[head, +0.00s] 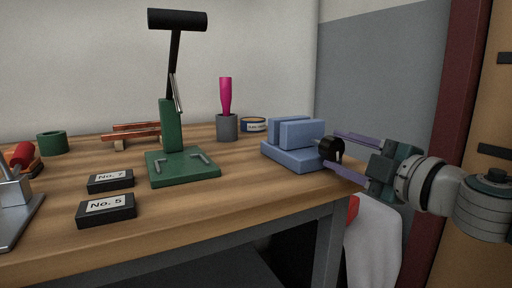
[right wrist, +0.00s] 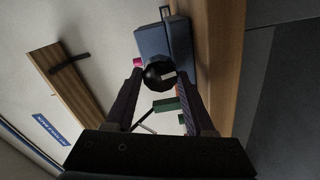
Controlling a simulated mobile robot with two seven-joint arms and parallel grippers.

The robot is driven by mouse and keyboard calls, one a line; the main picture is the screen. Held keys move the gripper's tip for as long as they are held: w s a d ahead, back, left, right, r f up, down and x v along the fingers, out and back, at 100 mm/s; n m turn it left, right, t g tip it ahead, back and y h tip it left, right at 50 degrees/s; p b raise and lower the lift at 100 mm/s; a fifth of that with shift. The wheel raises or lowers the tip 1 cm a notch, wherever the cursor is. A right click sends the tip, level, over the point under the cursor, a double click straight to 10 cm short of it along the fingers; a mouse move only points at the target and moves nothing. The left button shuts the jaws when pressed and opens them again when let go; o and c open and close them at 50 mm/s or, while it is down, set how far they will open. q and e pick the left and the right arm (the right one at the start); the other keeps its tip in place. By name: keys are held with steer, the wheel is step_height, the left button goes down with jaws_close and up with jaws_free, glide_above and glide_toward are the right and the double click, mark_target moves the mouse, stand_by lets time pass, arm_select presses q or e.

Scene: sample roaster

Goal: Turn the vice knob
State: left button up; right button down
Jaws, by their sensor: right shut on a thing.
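The blue vice (head: 295,143) stands at the right end of the wooden workbench, its two jaw blocks close together. Its round black knob (head: 331,149) faces right, toward my arm. My right gripper (head: 340,152) comes in from the right, its purple fingers on either side of the knob and shut on it. In the right wrist view the knob (right wrist: 158,75) sits between the fingertips, with the vice (right wrist: 163,42) behind it. A white mark shows on the knob's face there. My left gripper is in neither view.
The bench top (head: 240,185) is clear in front of the vice. A green press (head: 182,165) with a black handle, a grey cup (head: 227,128) with a pink tool, and a round tin (head: 253,125) stand to the left. Black boxes (head: 106,210) lie near the front edge.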

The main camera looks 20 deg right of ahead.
steer(key=n, duration=0.4)
steer(key=shift+n, duration=0.4)
steer(key=n, duration=0.4)
steer(key=shift+n, duration=0.3)
steer(key=n, duration=0.4)
steer(key=shift+n+b, duration=0.3)
steer(key=n, duration=1.2)
steer(key=shift+n, duration=0.3)
steer(key=n+p, duration=0.1)
steer(key=n, duration=0.2)
steer(key=shift+d+n, duration=0.1)
steer(key=shift+n, duration=0.2)
steer(key=shift+n+p, duration=0.5)
steer(key=shift+n, duration=1.5)
